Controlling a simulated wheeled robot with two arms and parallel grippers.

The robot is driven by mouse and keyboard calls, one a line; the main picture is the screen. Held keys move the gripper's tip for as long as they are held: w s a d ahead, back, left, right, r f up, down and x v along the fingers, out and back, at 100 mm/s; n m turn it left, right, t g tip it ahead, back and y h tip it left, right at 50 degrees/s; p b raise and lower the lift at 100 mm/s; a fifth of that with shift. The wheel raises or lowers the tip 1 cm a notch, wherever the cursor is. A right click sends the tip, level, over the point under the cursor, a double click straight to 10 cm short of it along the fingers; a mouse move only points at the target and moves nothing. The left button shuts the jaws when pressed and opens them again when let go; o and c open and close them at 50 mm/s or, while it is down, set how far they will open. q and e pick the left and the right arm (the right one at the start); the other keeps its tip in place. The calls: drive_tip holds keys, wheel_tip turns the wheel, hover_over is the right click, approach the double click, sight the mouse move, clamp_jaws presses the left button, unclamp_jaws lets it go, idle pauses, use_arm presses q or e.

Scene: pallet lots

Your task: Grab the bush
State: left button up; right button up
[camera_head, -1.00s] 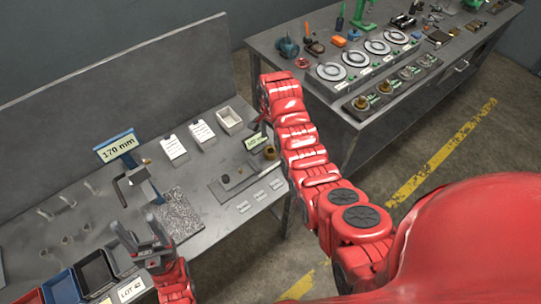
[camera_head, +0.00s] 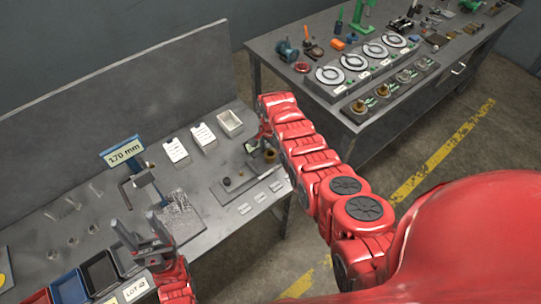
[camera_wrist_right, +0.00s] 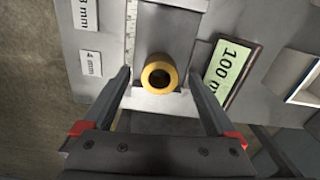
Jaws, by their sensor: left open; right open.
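The bush is a short brass-coloured ring (camera_wrist_right: 159,75) with a dark bore, seen end-on in the right wrist view. It sits by a grey fixture with a ruler strip beside it. In the head view the bush (camera_head: 270,156) shows small at the right end of the left bench. My right gripper (camera_wrist_right: 159,88) is open, with one finger on each side of the bush and visible gaps between. In the head view its fingers are mostly hidden by my arm. My left gripper (camera_head: 136,222) is open and empty over the bench's front, near a grey speckled plate (camera_head: 182,215).
A green 100 mm label (camera_wrist_right: 228,74) stands close to the right finger. White size labels (camera_wrist_right: 90,64) lie at left. A blue 170 mm sign (camera_head: 123,151), white cards and a white tray (camera_head: 230,123) stand on the bench. Coloured bins (camera_head: 70,287) are at lower left.

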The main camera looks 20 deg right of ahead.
clamp_jaws()
idle(0.3)
drive_tip(key=shift+r, duration=0.15)
idle(0.3)
